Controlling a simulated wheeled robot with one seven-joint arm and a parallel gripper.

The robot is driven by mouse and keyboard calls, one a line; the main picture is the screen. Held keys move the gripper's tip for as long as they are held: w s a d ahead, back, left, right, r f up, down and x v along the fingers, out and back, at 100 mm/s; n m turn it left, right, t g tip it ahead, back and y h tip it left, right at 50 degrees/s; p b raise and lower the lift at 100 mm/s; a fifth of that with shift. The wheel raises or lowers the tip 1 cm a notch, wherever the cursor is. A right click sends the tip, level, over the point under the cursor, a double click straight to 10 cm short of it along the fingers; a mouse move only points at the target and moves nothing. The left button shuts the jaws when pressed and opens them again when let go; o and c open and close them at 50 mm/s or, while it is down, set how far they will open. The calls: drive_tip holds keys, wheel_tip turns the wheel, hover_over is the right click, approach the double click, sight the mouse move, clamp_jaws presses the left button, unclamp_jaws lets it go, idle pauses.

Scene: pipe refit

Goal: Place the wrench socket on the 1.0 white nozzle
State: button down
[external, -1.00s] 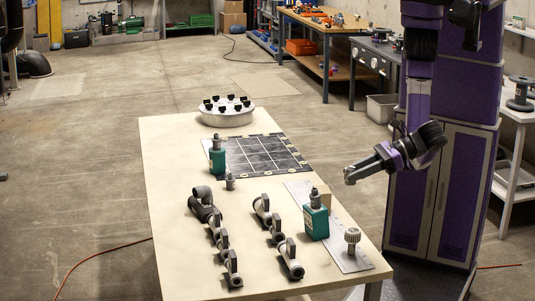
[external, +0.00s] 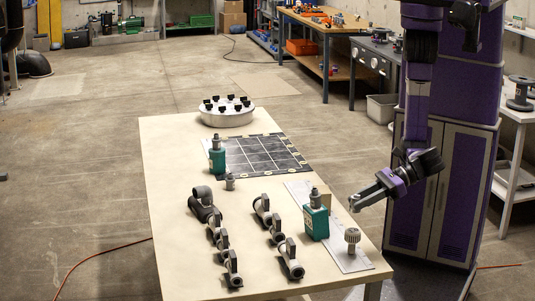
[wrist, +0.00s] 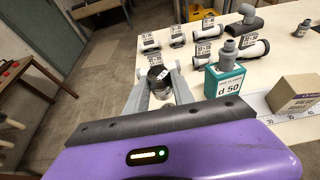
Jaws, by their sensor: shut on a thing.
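My gripper (external: 356,206) is to the right of the table, near its right edge, pointing left and down. In the wrist view its fingers (wrist: 160,92) are shut on a dark cylinder with a small white label, apparently the wrench socket (wrist: 157,76). The held piece is too small to make out in the external view. Several white-and-grey pipe fittings with black-and-white tags stand on the table, one of them at the front (external: 291,262) and another in the wrist view (wrist: 207,48). I cannot read which, if any, is the 1.0 white nozzle.

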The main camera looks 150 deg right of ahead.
sight(358, 230)
drive_tip(key=shift+f, duration=3.05)
drive_tip(key=shift+f, duration=0.1)
drive_tip(key=c, duration=1.1)
unclamp_jaws()
drive_tip(key=shift+s+a, duration=0.1)
drive_tip(key=shift+a, duration=0.05)
drive_tip(key=v, duration=1.1)
drive_tip(key=shift+s+a+r+b, duration=0.2)
drive_tip(key=shift+s+a+b, duration=0.05)
drive_tip(key=shift+b, duration=0.1)
